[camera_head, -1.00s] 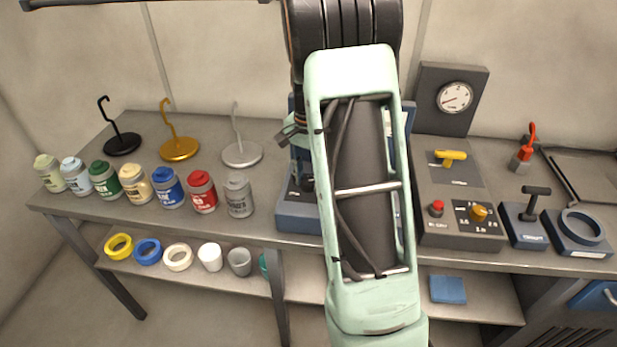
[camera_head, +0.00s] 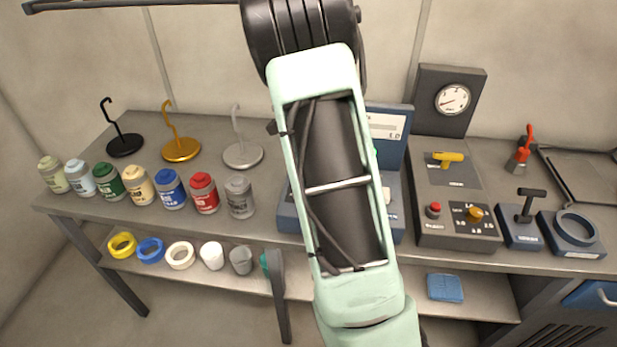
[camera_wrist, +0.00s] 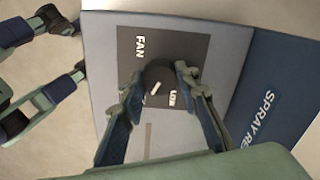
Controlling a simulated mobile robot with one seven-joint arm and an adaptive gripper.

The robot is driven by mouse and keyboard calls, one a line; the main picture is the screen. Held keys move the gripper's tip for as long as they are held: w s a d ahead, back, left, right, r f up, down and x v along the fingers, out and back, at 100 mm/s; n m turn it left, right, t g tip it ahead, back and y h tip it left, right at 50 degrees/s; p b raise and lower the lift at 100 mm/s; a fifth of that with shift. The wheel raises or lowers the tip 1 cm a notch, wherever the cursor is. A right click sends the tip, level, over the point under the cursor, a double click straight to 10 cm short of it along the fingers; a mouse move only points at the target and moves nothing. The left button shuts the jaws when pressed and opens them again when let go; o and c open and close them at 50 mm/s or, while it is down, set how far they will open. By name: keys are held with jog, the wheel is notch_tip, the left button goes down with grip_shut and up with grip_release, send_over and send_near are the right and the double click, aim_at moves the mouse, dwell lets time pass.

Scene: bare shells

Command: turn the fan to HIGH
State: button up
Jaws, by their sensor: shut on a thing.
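The fan panel (camera_wrist: 199,55) is a dark square with white "FAN" lettering on a grey box face in the wrist view. A round dark knob (camera_wrist: 159,73) with a short white pointer mark sits on it. My gripper (camera_wrist: 156,82) is shut on the knob, one finger on each side. Part of the panel is hidden by the fingers. In the head view my arm covers the gripper and the knob.
A blue station with a lit screen (camera_head: 388,128) stands partly behind my arm. A row of jars, with a red jar (camera_head: 204,193), lies left. A control box with an orange knob (camera_head: 475,213) and a gauge (camera_head: 453,98) stand right. A blue side reads "SPRAY" (camera_wrist: 258,105).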

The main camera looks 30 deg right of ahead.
jog(key=shift+m, duration=0.6)
jog(key=o, duration=1.2)
jog(key=shift+c, duration=0.2)
jog(key=shift+r, duration=0.1)
notch_tip(320, 180, up, 12)
